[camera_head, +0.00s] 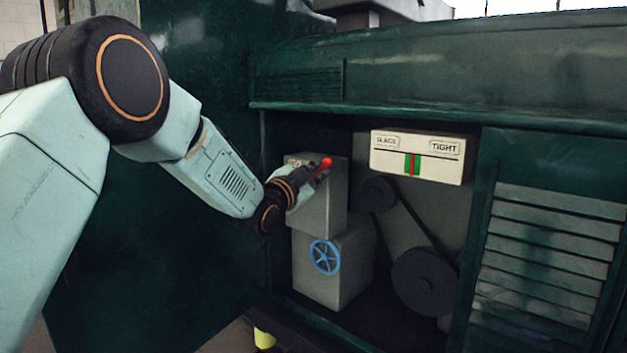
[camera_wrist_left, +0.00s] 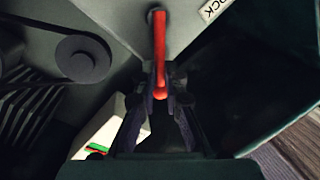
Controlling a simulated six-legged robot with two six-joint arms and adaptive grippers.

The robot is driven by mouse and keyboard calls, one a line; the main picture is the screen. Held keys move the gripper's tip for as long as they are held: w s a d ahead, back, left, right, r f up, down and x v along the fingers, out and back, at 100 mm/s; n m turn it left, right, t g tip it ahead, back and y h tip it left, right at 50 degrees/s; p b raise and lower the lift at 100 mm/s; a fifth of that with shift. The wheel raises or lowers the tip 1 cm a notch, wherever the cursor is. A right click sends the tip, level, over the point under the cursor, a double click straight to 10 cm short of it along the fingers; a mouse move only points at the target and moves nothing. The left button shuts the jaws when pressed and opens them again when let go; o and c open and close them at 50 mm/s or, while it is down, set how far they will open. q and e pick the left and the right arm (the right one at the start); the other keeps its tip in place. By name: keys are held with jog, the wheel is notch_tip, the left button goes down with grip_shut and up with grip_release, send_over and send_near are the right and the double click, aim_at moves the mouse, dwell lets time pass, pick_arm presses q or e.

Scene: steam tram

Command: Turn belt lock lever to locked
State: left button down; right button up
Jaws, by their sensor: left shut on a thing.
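The belt lock lever is a red bar (camera_head: 325,163) on the upper grey box (camera_head: 321,200) inside the open compartment. In the left wrist view the red lever (camera_wrist_left: 159,45) runs from its pivot on the grey face down between my fingers. My left gripper (camera_head: 311,178) is at the lever, and in the wrist view the left gripper (camera_wrist_left: 160,88) is shut on the lever's free end. A label reading "OCK" (camera_wrist_left: 213,8) is partly cut off at the top of the wrist view. My right gripper is not in view.
A blue handwheel (camera_head: 325,257) sits on the lower grey box. A SLACK–TIGHT gauge (camera_head: 416,172) has its red and green marks near the middle. A belt on dark pulleys (camera_head: 424,282) is to the right, beside a louvred green panel (camera_head: 545,255).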

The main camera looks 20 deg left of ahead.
pick_arm(q)
jog(key=shift+s+d+f+m+t+h+b, duration=0.2)
jog(key=shift+f+m+h+b, duration=0.45)
jog(key=shift+m+b, duration=1.3)
jog(key=shift+w+d+f+m+h+b, duration=0.1)
jog(key=shift+d+f+m+h+b, duration=0.15)
jog(key=shift+f+m+b, duration=1.2)
jog(key=shift+s+d+f+m+t+h+b, duration=0.15)
jog(key=shift+d+f+m+h+b, duration=0.2)
jog(key=shift+m+b, duration=2.05)
jog(key=shift+n+b, duration=0.3)
jog(key=shift+b, duration=0.05)
jog(key=c, duration=1.4)
grip_release()
jog(key=shift+s+a+r, duration=0.15)
jog(key=shift+r, duration=0.05)
